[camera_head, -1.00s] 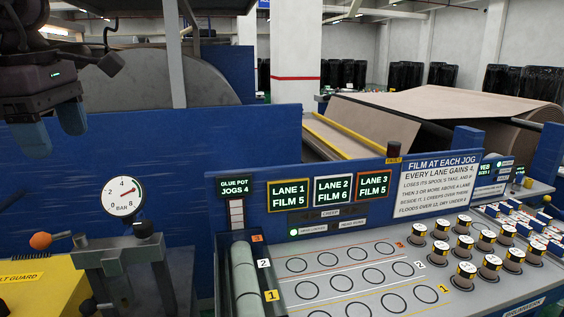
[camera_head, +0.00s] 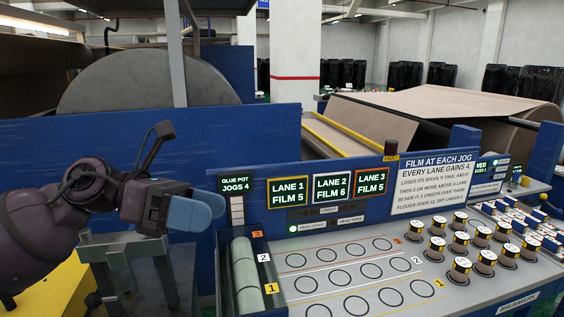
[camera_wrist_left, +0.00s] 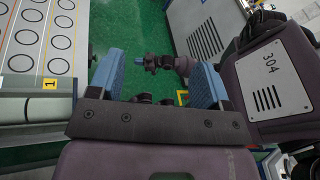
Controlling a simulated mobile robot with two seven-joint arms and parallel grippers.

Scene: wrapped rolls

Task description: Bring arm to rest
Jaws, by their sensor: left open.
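My left arm (camera_head: 60,220) comes in from the left in the head view. My left gripper (camera_head: 208,211) points to the right with its blue fingers in front of the blue machine wall, left of the glue pot sign. In the left wrist view my left gripper (camera_wrist_left: 160,80) is open, its blue fingers wide apart with nothing between them. Beyond the fingers a dark arm with a small blue-grey end (camera_wrist_left: 152,62) shows low over the green floor; it looks like my right arm, but its jaws are too small to read.
A panel with printed circles (camera_head: 350,275) and several wrapped rolls (camera_head: 460,265) lies to the right. Pale rollers (camera_head: 244,272) stand in a trough beside it. A grey stand (camera_head: 125,245) is behind and below my left arm. Green floor (camera_wrist_left: 120,25) shows in the wrist view.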

